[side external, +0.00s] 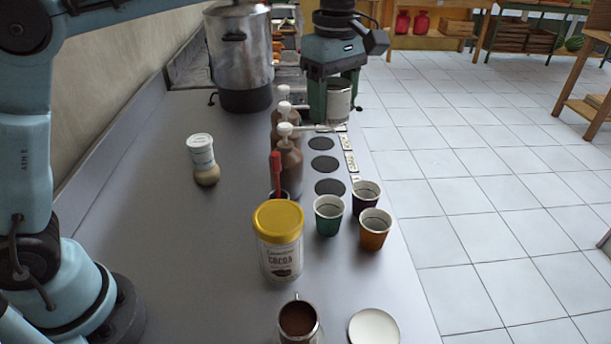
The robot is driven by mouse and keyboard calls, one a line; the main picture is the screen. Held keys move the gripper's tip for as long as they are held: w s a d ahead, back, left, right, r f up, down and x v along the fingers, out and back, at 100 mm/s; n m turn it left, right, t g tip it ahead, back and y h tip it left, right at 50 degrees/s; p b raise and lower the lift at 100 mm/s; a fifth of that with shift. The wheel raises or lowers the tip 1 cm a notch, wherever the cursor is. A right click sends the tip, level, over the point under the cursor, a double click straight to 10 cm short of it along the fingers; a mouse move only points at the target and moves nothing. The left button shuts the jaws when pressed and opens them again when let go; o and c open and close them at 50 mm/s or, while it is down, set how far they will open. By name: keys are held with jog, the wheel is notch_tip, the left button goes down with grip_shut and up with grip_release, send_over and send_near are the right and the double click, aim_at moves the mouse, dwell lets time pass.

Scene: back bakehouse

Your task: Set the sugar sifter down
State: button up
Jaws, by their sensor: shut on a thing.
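The sugar sifter (339,104) is a silver metal cylinder with a small side handle. My gripper (337,92) is shut on it, near the counter's right edge at the far end of the row of black discs. The sifter looks upright. Its upper part is hidden by the gripper, and I cannot tell whether its base touches the counter. Black round discs (324,163) lie in a row on the counter, closer to the camera than the sifter, with small labels (351,161) along their right side.
Pump bottles (289,165) stand left of the discs. Paper cups (328,216), a cocoa tin (280,247), a metal cup of brown powder (298,320) and a white disc (373,328) stand nearer. A big pot (240,60) is behind. A white-topped jar (203,158) stands left, amid free counter.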

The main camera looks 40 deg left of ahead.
jog(key=w+a+n, duration=0.2)
jog(key=a+n, duration=0.2)
jog(key=a, duration=0.9)
jog(key=n, duration=0.5)
send_over(217, 146)
notch_tip(217, 146, down, 18)
jog(key=shift+s+d, duration=0.1)
jog(key=shift+f, duration=2.05)
jog(key=shift+f, duration=0.1)
jog(key=o, duration=1.1)
